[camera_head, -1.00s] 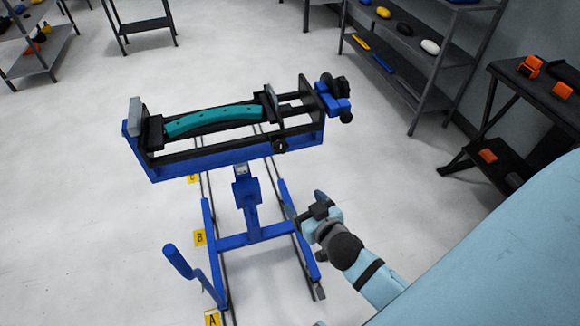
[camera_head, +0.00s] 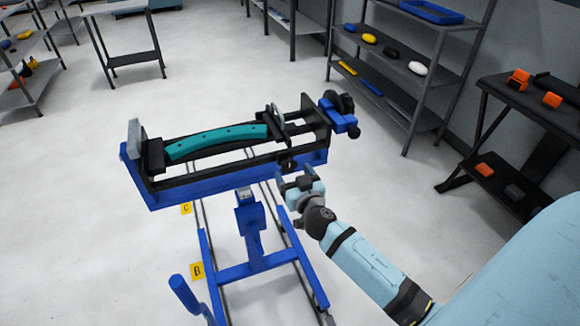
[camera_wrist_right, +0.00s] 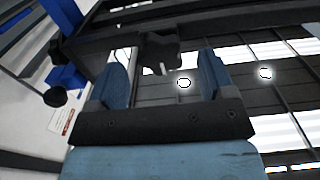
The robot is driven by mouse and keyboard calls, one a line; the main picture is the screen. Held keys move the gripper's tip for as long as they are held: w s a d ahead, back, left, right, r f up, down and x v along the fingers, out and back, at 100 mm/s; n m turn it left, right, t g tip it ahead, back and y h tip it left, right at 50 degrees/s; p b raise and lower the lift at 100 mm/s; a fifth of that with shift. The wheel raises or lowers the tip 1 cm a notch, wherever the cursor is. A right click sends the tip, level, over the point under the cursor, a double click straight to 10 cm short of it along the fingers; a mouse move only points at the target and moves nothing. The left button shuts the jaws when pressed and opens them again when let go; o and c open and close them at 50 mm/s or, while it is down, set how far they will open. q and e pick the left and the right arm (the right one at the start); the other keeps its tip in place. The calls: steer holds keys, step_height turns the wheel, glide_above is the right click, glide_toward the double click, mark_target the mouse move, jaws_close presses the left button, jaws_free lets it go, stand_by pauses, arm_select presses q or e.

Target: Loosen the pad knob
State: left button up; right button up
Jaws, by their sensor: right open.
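The blue fixture (camera_head: 230,175) on its stand holds a curved teal part (camera_head: 215,140) between its end pads. A small black knob (camera_head: 287,163) sits on the fixture's front rail, near its right end. My right gripper (camera_head: 294,183) is open, just below and in front of that knob. In the right wrist view, a dark lobed knob (camera_wrist_right: 158,50) shows beyond and between the two open blue fingers (camera_wrist_right: 164,78), apart from them. I cannot tell for certain that this is the pad knob. My left gripper is not in view.
A black handwheel with a blue block (camera_head: 341,120) sticks out at the fixture's right end. The blue stand (camera_head: 260,258) is below, on rails with yellow markers (camera_head: 197,270). Shelves (camera_head: 400,80) and a dark table (camera_head: 520,95) stand to the right. Open floor lies between.

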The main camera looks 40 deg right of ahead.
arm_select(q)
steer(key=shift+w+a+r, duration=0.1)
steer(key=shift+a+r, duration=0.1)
arm_select(e)
steer(key=shift+x, duration=1.45)
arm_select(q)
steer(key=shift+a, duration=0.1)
arm_select(e)
steer(key=shift+c, duration=0.4)
steer(key=c, duration=0.8)
steer(key=shift+c, duration=0.2)
